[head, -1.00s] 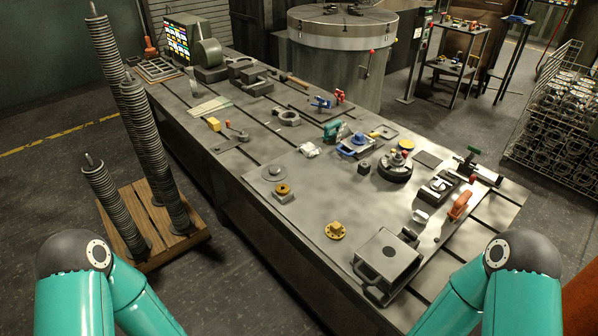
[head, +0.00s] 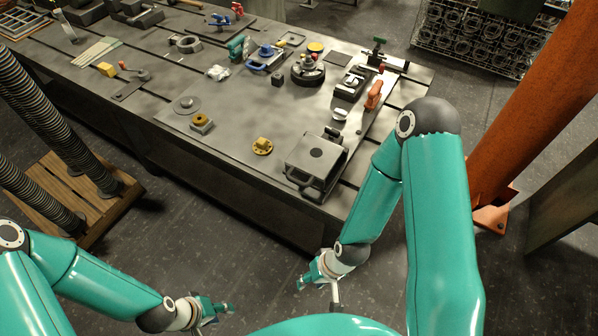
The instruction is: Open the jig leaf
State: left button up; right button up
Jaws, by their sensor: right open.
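The jig (head: 300,178) is a grey metal box near the front right corner of the bench. Its leaf (head: 316,154) is a flat grey plate with a dark round spot, lying down over the top of the jig. A loop-like handle shows at its front left. My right gripper (head: 318,286) is open and empty, in front of the bench and below its edge in the picture, apart from the jig. My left gripper (head: 218,310) is further left, also away from the bench; its fingers are small and seen at an angle, so its opening is unclear.
An orange post (head: 530,100) stands at the right. Spring-like columns on a wooden pallet (head: 75,190) stand at the left.

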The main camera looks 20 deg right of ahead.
aim_at(315, 156)
jog(key=z, duration=1)
jog(key=k, duration=1.4)
jog(key=u, duration=0.95)
jog(key=i, duration=1)
jog(key=u, duration=0.05)
